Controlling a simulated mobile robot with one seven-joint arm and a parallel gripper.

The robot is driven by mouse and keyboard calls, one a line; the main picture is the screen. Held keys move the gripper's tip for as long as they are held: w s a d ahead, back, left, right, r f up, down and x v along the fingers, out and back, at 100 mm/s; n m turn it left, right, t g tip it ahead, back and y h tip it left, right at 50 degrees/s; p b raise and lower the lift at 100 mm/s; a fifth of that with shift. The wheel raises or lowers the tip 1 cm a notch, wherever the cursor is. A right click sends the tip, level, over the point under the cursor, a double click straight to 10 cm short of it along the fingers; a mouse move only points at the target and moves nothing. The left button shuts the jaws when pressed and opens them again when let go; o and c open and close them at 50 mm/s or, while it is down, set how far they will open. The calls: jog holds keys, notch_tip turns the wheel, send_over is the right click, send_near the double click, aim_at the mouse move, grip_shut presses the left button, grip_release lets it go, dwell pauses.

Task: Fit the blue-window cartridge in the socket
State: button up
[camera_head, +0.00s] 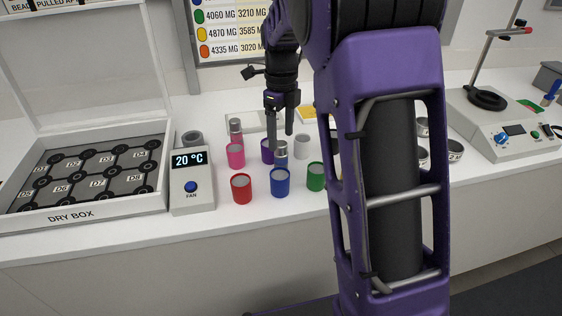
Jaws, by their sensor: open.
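My gripper (282,132) is open and points down over the cluster of jars in the middle of the bench. A silver-topped cylinder (281,149) stands just below the fingertips, behind the blue jar (280,184); whether the fingers reach around it I cannot tell. Another silver-topped cylinder (236,128) stands behind the pink jar (236,157). I cannot make out the socket for certain.
A red jar (241,189) and a green jar (316,178) flank the blue one. The open dry box (85,214) and its control unit (192,200) stand left. A hotplate stirrer (492,132) stands right. My arm hides part of the bench. The front strip is clear.

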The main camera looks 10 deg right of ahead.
aim_at(281, 160)
notch_tip(281, 160, down, 9)
jog(key=shift+s+r+b, duration=0.15)
jog(key=shift+r+b, duration=0.05)
jog(key=shift+b, duration=0.3)
grip_shut()
